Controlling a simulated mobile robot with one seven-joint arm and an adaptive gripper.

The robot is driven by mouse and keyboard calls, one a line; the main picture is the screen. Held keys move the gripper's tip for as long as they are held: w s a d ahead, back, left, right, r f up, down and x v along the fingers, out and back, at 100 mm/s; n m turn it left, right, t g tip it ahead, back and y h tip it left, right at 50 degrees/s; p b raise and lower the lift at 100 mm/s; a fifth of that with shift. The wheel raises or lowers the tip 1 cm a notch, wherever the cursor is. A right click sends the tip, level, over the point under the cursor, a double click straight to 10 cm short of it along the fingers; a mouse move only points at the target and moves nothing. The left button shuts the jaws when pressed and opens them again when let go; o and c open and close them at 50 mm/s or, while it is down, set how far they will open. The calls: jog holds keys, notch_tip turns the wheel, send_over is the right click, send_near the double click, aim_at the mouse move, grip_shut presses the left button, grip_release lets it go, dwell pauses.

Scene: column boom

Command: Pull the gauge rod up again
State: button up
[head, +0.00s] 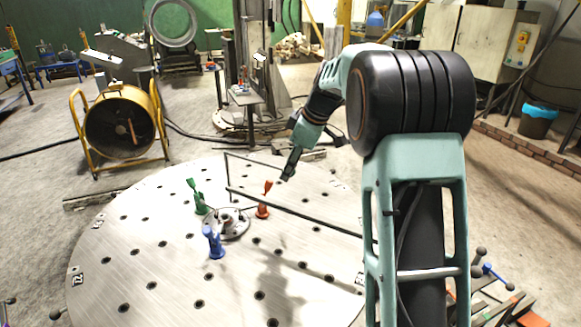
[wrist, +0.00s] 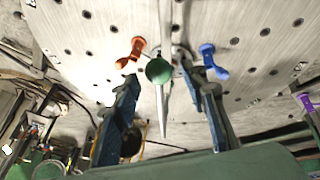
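On the round steel table (head: 130,255), a small round fixture (head: 232,230) is ringed by a green toggle clamp (head: 197,197), a red toggle clamp (head: 263,200) and a blue toggle clamp (head: 213,243). I cannot make out the gauge rod for sure. In the wrist view a thin pale tapered rod (wrist: 162,112) shows between my fingers, behind the green handle (wrist: 158,71); it may be the rod. My gripper (head: 288,174) hangs tilted above the table, behind and right of the red clamp. In the wrist view my gripper (wrist: 165,112) has its fingers wide apart, holding nothing.
A thin dark rail frame (head: 290,211) crosses the table's right side, close to my gripper. A yellow drum fan (head: 120,127) stands on the floor at left. A small stand (head: 240,97) is behind the table. The table's front left is clear.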

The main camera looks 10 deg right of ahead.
jog(key=shift+f, duration=0.15)
jog(key=v, duration=1.2)
jog(key=shift+w, duration=0.1)
